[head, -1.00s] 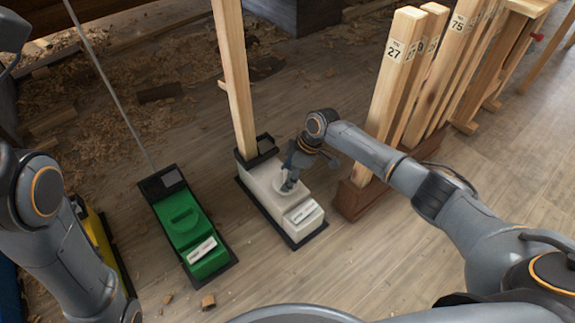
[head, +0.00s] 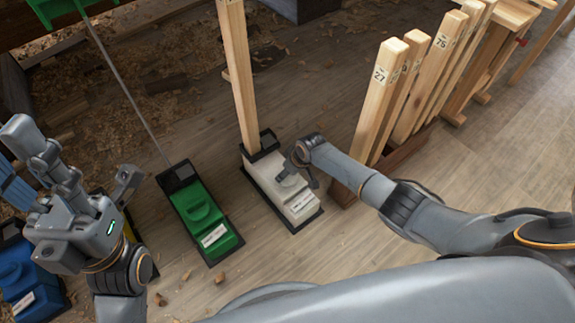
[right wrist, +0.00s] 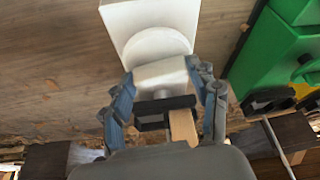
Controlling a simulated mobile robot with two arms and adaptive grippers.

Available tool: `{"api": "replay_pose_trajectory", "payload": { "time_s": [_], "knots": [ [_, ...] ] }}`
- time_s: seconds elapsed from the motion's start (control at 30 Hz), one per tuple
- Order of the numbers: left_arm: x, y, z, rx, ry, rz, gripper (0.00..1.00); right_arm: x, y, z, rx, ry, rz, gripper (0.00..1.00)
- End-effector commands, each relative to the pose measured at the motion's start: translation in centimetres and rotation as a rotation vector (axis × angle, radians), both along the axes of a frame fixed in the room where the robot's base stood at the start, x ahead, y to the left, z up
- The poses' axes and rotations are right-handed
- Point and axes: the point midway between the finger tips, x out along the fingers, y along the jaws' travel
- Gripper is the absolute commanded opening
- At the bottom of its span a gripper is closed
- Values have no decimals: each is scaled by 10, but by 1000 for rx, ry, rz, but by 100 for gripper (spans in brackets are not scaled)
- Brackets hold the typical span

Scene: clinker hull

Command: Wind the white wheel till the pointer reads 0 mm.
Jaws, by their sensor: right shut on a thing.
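The white unit (head: 262,170) stands on the floor on a dark base, with a pale wooden post (head: 238,75) rising from its far end. Its round white wheel (right wrist: 156,46) shows in the right wrist view, with a raised white grip (right wrist: 160,72) across it. My right gripper (right wrist: 163,84) is shut on that grip, one finger on each side. In the head view my right gripper (head: 291,174) covers most of the wheel. My left gripper (head: 75,160) is raised at the left, fingers spread and empty. I cannot make out the pointer or its reading.
A green unit (head: 187,204) stands left of the white one, with a thin rod rising from it. A blue unit (head: 15,275) is at the lower left. Numbered wooden posts (head: 375,100) stand close on the right. Shavings and small wood bits lie on the floor.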

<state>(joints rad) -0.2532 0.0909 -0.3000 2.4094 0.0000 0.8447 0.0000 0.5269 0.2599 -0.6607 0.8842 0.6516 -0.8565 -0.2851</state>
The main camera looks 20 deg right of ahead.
Motion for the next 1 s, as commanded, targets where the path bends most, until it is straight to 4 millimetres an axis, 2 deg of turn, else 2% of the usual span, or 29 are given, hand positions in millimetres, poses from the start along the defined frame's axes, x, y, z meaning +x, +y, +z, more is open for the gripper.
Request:
{"api": "replay_pose_trajectory", "payload": {
  "time_s": [0.67,0.7,0.77,0.8,1.0],
  "knots": [
    [-2,1,-4,-2,29,-2,40,-1,2,-1,3,3,-61,29],
    [-2,1,-4,-2,29,-2,40,-1,2,-1,3,3,-61,66],
    [-2,1,-4,-2,29,-2,40,-1,1,-1,3,3,-61,78],
    [-2,1,-4,-2,29,-2,40,-1,1,-1,3,3,-61,83],
    [-2,1,-4,-2,29,-2,40,0,1,0,1,1,-61,83]
  ]
}}
